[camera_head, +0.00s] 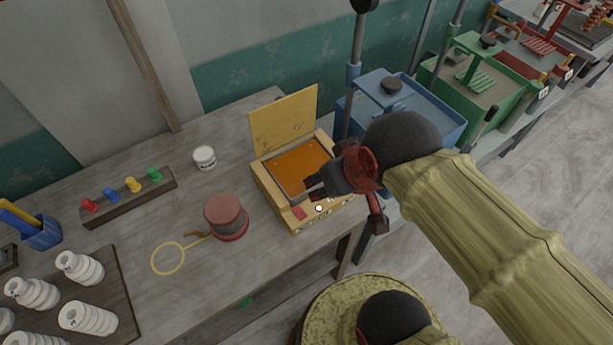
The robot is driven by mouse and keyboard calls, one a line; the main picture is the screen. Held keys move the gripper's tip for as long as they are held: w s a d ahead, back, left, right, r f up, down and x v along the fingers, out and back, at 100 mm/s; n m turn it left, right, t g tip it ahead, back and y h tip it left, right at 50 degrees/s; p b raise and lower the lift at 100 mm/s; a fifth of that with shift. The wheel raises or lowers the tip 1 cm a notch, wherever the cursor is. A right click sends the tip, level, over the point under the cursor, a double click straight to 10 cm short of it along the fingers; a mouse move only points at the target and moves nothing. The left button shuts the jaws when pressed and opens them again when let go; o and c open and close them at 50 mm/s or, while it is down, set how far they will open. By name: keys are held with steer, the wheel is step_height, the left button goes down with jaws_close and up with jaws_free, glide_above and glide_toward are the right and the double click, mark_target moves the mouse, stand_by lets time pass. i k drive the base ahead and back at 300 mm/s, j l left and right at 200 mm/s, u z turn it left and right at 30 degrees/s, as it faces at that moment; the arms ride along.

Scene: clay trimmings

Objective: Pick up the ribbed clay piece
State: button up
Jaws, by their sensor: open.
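Several white ribbed pieces lie at the lower left; they look like the ribbed clay, though which one is meant I cannot tell. One ribbed piece (87,318) lies on its side on a dark board (118,290), with another (80,268) behind it and more toward the left edge. My gripper (322,192) is open over the front right part of a yellow box (268,192), far to the right of these pieces. Its fingers are partly hidden, and I see nothing held. I cannot tell whether it touches the box.
The yellow box has a raised lid (284,122). A red round object (226,217), a yellow ring (168,258), a white jar (204,158) and a rack of coloured pegs (130,197) stand on the table (205,290). Blue (425,118) and green (470,85) machines stand behind right.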

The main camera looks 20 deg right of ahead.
mark_target(79, 316)
steer(key=u, duration=2.1)
steer(key=z, duration=2.25)
steer(key=k+j, duration=0.1)
steer(key=j, duration=0.85)
steer(key=k+j, duration=0.15)
steer(key=j, duration=0.3)
steer(key=k+j, duration=0.1)
steer(key=j, duration=0.35)
steer(key=k+j+z, duration=0.1)
steer(key=j, duration=0.4)
steer(key=k+j, duration=0.1)
steer(key=j, duration=0.35)
